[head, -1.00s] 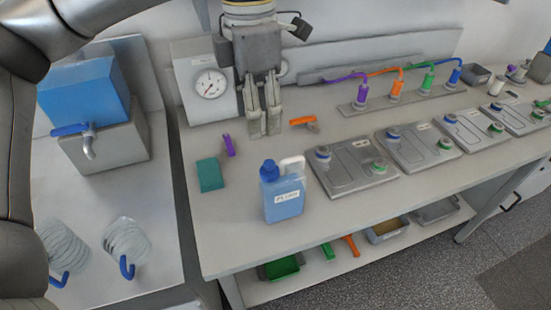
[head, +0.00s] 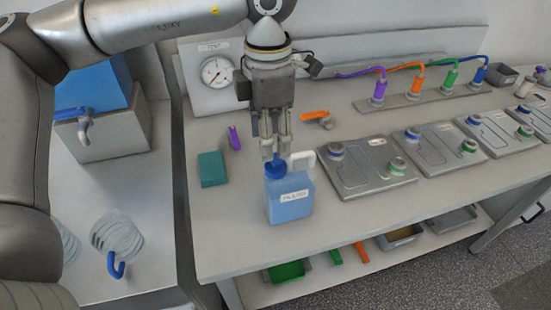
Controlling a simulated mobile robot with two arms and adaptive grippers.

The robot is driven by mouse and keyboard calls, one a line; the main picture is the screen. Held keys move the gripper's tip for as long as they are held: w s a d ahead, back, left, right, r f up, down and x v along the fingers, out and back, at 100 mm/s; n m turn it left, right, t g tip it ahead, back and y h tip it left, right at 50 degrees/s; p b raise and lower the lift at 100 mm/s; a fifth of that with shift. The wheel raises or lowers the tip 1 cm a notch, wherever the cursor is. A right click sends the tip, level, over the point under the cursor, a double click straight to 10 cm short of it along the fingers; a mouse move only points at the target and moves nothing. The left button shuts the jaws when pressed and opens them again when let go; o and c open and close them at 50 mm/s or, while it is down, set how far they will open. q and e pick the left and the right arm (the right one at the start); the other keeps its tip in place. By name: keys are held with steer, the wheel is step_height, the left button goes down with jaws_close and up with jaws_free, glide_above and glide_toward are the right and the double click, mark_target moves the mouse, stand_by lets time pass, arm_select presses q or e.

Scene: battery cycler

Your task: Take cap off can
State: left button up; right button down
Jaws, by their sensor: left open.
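The can (head: 290,200) is a light blue jug with a white label and a white handle (head: 301,161). It stands upright near the front left of the bench. Its dark blue cap (head: 275,168) is on the top left of the can. My left gripper (head: 273,155) points down right over the cap, with its fingertips at the cap's top. The fingers are apart. I cannot tell whether they touch the cap. My right gripper is not in view.
A teal block (head: 212,169) and a purple clip (head: 234,138) lie left of the can. An orange-handled tool (head: 316,116) lies behind it. Grey batteries (head: 365,168) stand in a row to the right. A gauge (head: 216,72) stands at the back.

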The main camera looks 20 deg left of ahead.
mark_target(276, 156)
arm_select(q)
steer(key=f, duration=0.1)
steer(key=f+p, duration=0.1)
steer(key=f, duration=0.2)
steer(key=shift+w+d+f+p, duration=0.2)
steer(key=shift+w+d+p, duration=0.1)
steer(key=shift+d+p, duration=0.1)
steer(key=shift+f, duration=0.4)
steer(key=c, duration=0.9)
